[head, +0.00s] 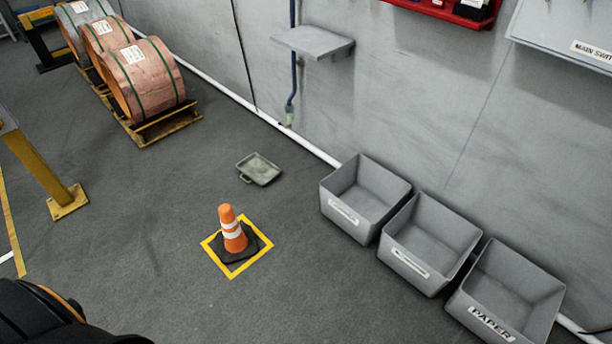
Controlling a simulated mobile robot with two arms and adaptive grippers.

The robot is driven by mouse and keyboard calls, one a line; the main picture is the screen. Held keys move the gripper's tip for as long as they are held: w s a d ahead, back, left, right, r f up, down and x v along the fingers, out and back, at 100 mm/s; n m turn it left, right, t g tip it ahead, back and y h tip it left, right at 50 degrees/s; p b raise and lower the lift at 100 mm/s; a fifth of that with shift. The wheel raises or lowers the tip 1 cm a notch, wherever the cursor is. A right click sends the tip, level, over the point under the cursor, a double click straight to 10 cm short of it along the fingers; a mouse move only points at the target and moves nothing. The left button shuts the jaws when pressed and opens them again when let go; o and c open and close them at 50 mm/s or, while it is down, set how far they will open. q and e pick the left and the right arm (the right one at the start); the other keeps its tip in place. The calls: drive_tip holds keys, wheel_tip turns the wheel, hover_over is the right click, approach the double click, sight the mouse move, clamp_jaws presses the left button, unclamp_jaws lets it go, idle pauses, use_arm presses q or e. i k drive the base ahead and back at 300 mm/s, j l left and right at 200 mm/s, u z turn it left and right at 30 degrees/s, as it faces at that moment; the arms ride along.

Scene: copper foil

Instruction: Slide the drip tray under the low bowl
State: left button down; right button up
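A small grey-green tray (259,171), which looks like the drip tray, lies flat on the floor near the wall. It has a raised rim and a small handle at its left side. I cannot clearly make out a low bowl. A grey shelf-like piece (313,42) sticks out from the wall above and to the right of the tray, beside a blue pipe (291,60) that runs down to a small fitting near the floor. Neither of my grippers is in view.
An orange cone (232,229) stands on a yellow-marked square. Several grey bins (430,243) line the wall at right. Copper coils (148,75) sit on pallets at upper left. A yellow post (45,168) stands at left. The floor around the tray is clear.

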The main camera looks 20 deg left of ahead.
sight(260, 170)
drive_tip(key=i+j+z, duration=0.15)
drive_tip(key=j+z, duration=0.65)
drive_tip(key=j, duration=0.2)
drive_tip(key=j+z, duration=0.4)
drive_tip(key=j, duration=1.1)
drive_tip(key=k+j, duration=0.15)
drive_tip(key=j, duration=1.75)
drive_tip(key=k, duration=0.05)
